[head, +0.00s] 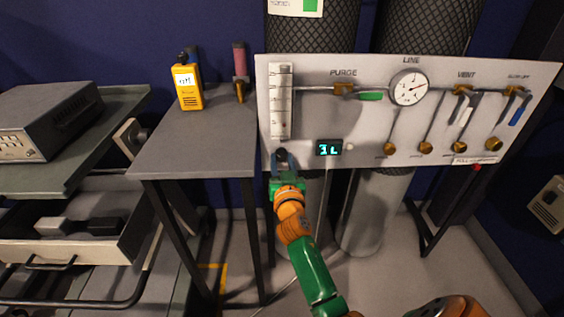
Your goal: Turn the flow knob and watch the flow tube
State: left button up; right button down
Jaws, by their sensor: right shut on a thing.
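The white valve panel (370,75) stands in the middle and right of the head view. The flow tube (281,103) is an upright scaled strip at the panel's left end. The dark flow knob (282,153) sits just below the tube, partly hidden by my gripper. My right gripper (283,160) is shut on the flow knob, its arm reaching up from the lower middle. My left gripper is out of view.
A small grey table (200,140) left of the panel bears a yellow handheld meter (187,86) and a red-topped tool (240,72). A gauge (410,88) and several brass valves (491,146) are on the panel. An open drawer (75,245) stands at far left.

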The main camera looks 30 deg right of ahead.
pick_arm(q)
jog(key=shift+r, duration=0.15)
pick_arm(e)
jog(key=shift+n, duration=0.3)
jog(key=n+p, duration=0.1)
jog(key=n, duration=0.2)
jog(key=shift+r+n, duration=0.1)
jog(key=shift+n, duration=0.3)
jog(key=n+p, duration=0.1)
jog(key=n, duration=0.3)
jog(key=shift+g, duration=0.3)
jog(key=shift+n+p, duration=0.3)
jog(key=shift+n, duration=0.7)
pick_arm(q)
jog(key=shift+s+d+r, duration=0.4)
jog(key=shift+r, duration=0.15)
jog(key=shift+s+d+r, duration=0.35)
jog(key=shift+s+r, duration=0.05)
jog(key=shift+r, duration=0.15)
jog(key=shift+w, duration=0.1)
pick_arm(e)
jog(key=shift+n, duration=0.4)
jog(key=shift+c, duration=2.3)
grip_release()
